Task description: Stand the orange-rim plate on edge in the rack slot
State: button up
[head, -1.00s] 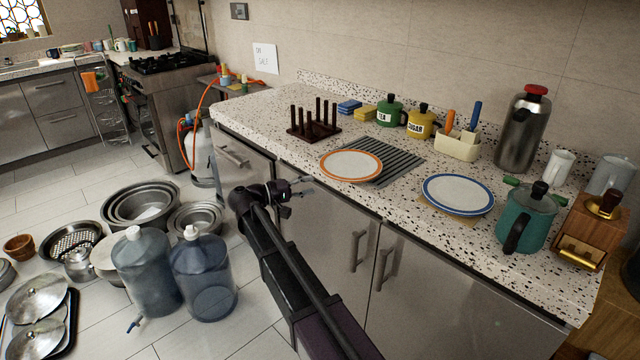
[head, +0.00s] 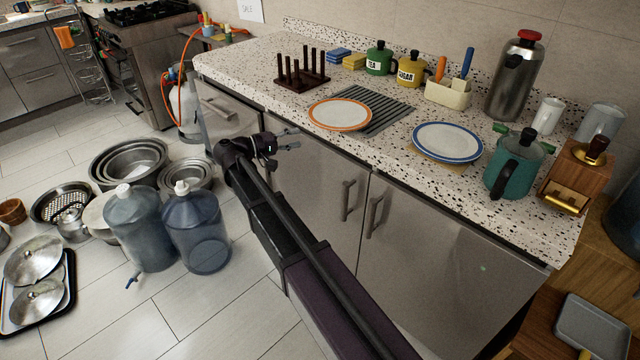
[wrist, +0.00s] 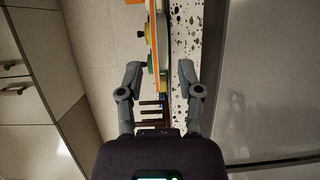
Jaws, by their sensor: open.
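The orange-rim plate (head: 340,114) lies flat near the front edge of the speckled counter, partly over a grey ribbed mat (head: 383,110). The dark wooden rack (head: 302,83) with upright pegs stands empty behind it to the left. My gripper (head: 296,139) is open and empty, in front of the counter edge and left of the plate, apart from it.
A blue-rim plate (head: 447,141) lies to the right, near a teal pot (head: 512,168) and a wooden grinder (head: 577,176). Water jugs (head: 197,230) and pans crowd the floor at left.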

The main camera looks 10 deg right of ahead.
jog(key=s+d+f+m+g+y, duration=0.1)
jog(key=s+d+f+g+y, duration=0.2)
jog(key=s+d+f+y, duration=0.7)
jog(key=s+f+m+y, duration=0.1)
jog(key=s+f+y, duration=0.2)
jog(key=s, duration=0.4)
jog(key=s+f+m+g+y, duration=0.1)
jog(key=s+f+y, duration=0.3)
jog(key=s, duration=0.3)
jog(key=shift+s+d+f, duration=0.2)
jog(key=shift+d+f, duration=0.25)
jog(key=shift+f, duration=0.1)
notch_tip(320, 180, up, 18)
jog(key=p, duration=1.7)
jog(key=shift+f+p, duration=0.2)
jog(key=shift+p, duration=0.1)
